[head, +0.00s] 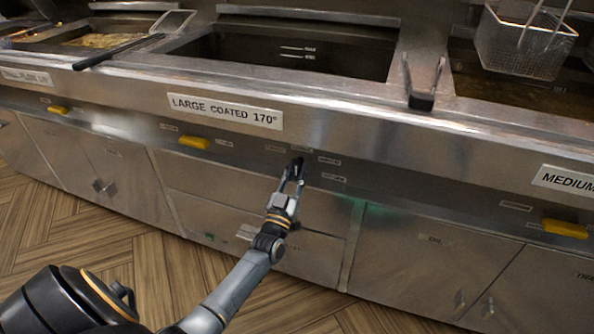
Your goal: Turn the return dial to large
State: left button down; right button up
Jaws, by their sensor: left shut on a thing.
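My left gripper (291,173) reaches up to the steel front panel of the fryer range. It is shut on a small dark knob (297,162), which seems to be the return dial. The dial sits below the "LARGE COATED 170°" sign (225,110), among several small labels (329,161) that are too small to read. The gripper fingers partly cover the dial, so I cannot tell which way it points. My right gripper is not in view.
Yellow handles (194,142) stick out of the panel to the left and right of the dial. Fryer vats line the top, with a wire basket (525,42) at the upper right. Steel cabinet doors lie below. The wooden floor (130,240) is clear.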

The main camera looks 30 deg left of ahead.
pick_arm(q)
jog(key=c, duration=1.3)
grip_release()
jog(key=shift+o, duration=0.5)
jog(key=v, duration=1.2)
